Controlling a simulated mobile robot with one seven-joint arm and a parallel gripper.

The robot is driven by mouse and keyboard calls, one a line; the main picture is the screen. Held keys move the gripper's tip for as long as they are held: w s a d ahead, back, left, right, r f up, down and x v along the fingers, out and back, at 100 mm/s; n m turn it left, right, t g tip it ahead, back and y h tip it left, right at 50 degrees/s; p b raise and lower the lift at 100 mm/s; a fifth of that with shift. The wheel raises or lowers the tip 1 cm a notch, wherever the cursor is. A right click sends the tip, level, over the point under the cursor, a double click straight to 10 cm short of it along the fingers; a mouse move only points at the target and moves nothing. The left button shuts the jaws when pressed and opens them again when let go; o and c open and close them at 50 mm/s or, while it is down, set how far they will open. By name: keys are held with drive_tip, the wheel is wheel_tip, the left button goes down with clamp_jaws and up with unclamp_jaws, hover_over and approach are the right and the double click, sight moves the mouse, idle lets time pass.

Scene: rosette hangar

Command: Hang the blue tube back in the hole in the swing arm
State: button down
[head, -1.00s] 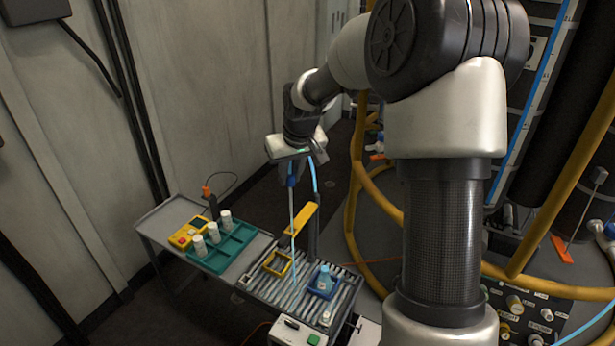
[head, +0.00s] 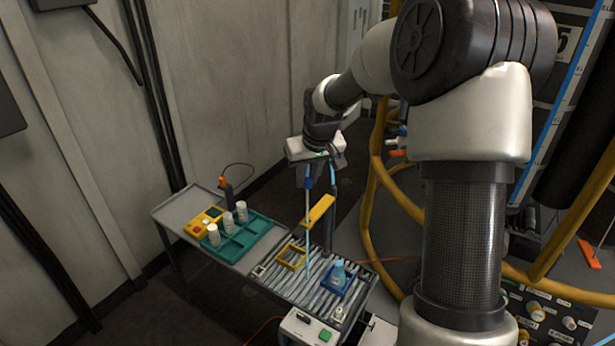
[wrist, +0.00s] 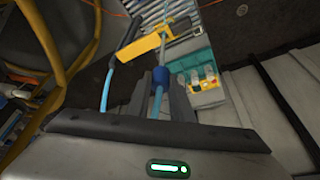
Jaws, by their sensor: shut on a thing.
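My gripper (head: 309,172) is shut on the blue tube, a thin pale rod with a dark blue collar (head: 308,183). The tube hangs nearly upright below the jaws, its lower part over the roller table. The collar shows just beyond the jaws (wrist: 160,90) in the wrist view (wrist: 161,75). The yellow swing arm (head: 318,211) sits on a dark post (head: 328,238), below the collar. The rod passes close by the arm's free end (wrist: 150,43). I cannot tell whether it is in the hole, which I cannot make out.
The roller table (head: 310,291) carries a yellow frame (head: 292,256) and a blue tray with a bottle (head: 338,271). A teal rack (head: 257,231) with white cylinders stands left. Yellow tubing (head: 374,215) rises to the right.

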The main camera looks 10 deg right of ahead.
drive_tip(key=shift+f, duration=0.1)
idle(0.4)
drive_tip(key=shift+f+b, duration=0.7)
drive_tip(key=shift+f, duration=0.4)
drive_tip(key=b, duration=0.3)
hover_over(307, 219)
drive_tip(key=shift+w+d+f, duration=0.1)
drive_tip(key=shift+f, duration=1)
drive_tip(key=shift+w+f, duration=0.1)
drive_tip(key=shift+f, duration=1.1)
drive_tip(key=shift+f+b, duration=1.85)
drive_tip(key=shift+f, duration=0.4)
